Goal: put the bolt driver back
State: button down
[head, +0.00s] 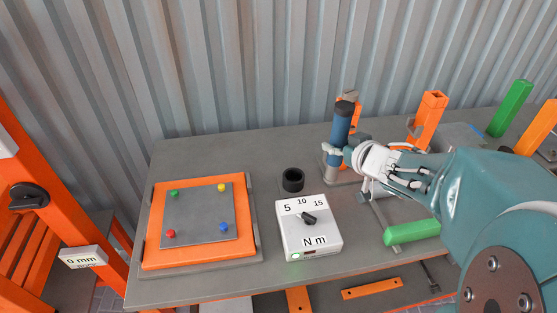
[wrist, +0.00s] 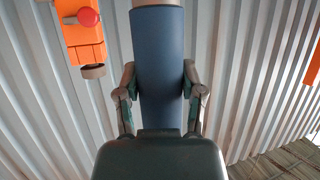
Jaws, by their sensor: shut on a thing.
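The bolt driver (head: 341,121) is a blue cylinder with a dark top, standing nearly upright above the right part of the table in the head view. My gripper (head: 334,150) is shut on its lower body. In the wrist view the driver's blue body (wrist: 158,60) rises between the two fingers of my gripper (wrist: 159,80). The driver's lower end is partly hidden by my gripper, and I cannot tell whether it touches anything. A black round cup (head: 293,180), open at the top, stands on the table to the left of the driver.
A white torque box (head: 309,240) with a dial sits in front of the cup. An orange tray (head: 163,260) with a grey plate is at the left. An orange post (head: 430,117) and green bar (head: 412,233) are at right. An orange tool with a red button (wrist: 88,17) is near the driver.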

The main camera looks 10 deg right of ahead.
jog(key=w+a+f, duration=0.7)
jog(key=w+f, duration=0.3)
jog(key=f, duration=0.2)
jog(key=shift+w+f, duration=0.15)
jog(key=shift+w, duration=0.25)
jog(key=shift+c, duration=1)
grip_release()
jog(key=shift+d+f, duration=0.15)
jog(key=shift+d, duration=0.15)
jog(key=shift+a, duration=0.15)
